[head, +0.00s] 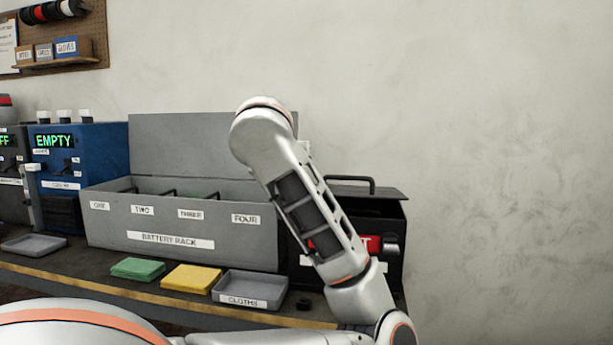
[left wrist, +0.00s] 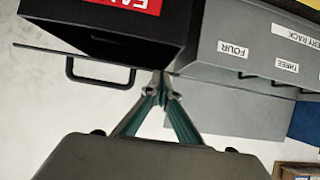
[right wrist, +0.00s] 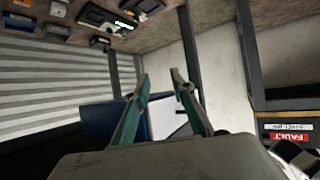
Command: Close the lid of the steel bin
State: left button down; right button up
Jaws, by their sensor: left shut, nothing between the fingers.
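The steel bin (head: 394,268) is a dark box with a red label, at the right end of the bench. Its lid (head: 389,193) has a bar handle and appears raised above the rim, with a dark gap beneath. The left wrist view shows the bin (left wrist: 80,17) upside down, with the lid's handle (left wrist: 100,84). My left gripper (left wrist: 162,78) is shut and empty, its tips close to the lid's edge near the battery rack; contact is unclear. In the head view my arm hides it. My right gripper (right wrist: 160,76) is open and empty, away from the bin.
The grey battery rack (head: 140,228) stands directly left of the bin, its back panel upright. A green cloth (head: 138,268), a yellow cloth (head: 191,278) and a grey cloths tray (head: 246,300) lie in front. A blue device (head: 95,160) stands further left. The wall right of the bin is bare.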

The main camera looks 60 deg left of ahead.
pick_arm(q)
notch_tip(320, 180, down, 3)
jog(key=shift+s+d+r+b, duration=0.15)
jog(key=shift+r+b, duration=0.05)
jog(key=shift+b, duration=0.15)
pick_arm(e)
jog(key=shift+w+a+r, duration=0.15)
jog(key=shift+w+r, duration=0.1)
jog(key=shift+r, duration=0.5)
jog(key=shift+s+f, duration=0.1)
jog(key=shift+f, duration=0.05)
pick_arm(q)
jog(key=shift+r, duration=0.15)
